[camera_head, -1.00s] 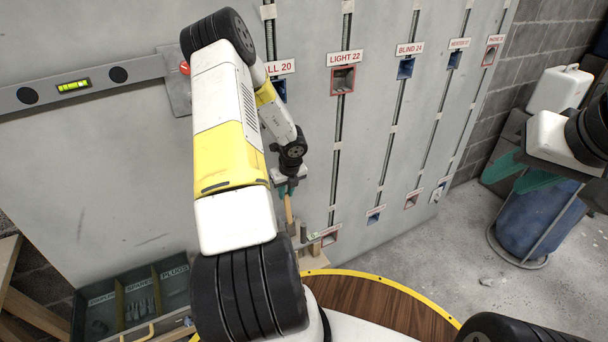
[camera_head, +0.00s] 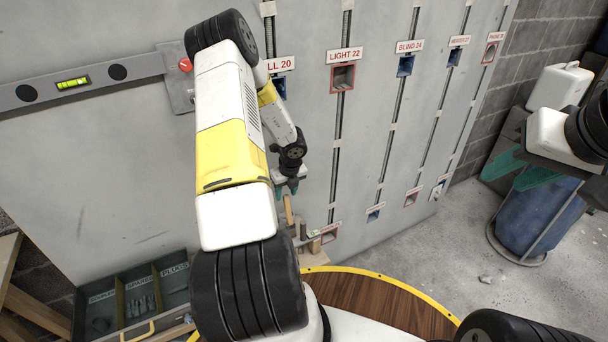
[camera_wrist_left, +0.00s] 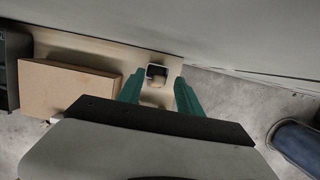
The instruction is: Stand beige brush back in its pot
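The beige brush's handle (camera_head: 288,211) stands roughly upright just below my left gripper (camera_head: 288,187), near the foot of the grey panel. In the left wrist view a small dark-rimmed pot (camera_wrist_left: 157,70) sits on a pale board, ahead of and between my teal fingertips (camera_wrist_left: 160,82). A tan patch shows at the pot, likely the brush; how deep it sits is unclear. The left fingers are spread apart with nothing clearly gripped. My right gripper (camera_head: 524,170) hangs at the right, its teal fingers apart and empty.
The grey panel (camera_head: 120,150) with labelled conduits stands close behind the left gripper. A cardboard-brown box (camera_wrist_left: 75,88) lies left of the pot. A dark sorting tray (camera_head: 135,305) is at lower left. A blue bin (camera_head: 535,220) and white canister (camera_head: 560,85) are at right.

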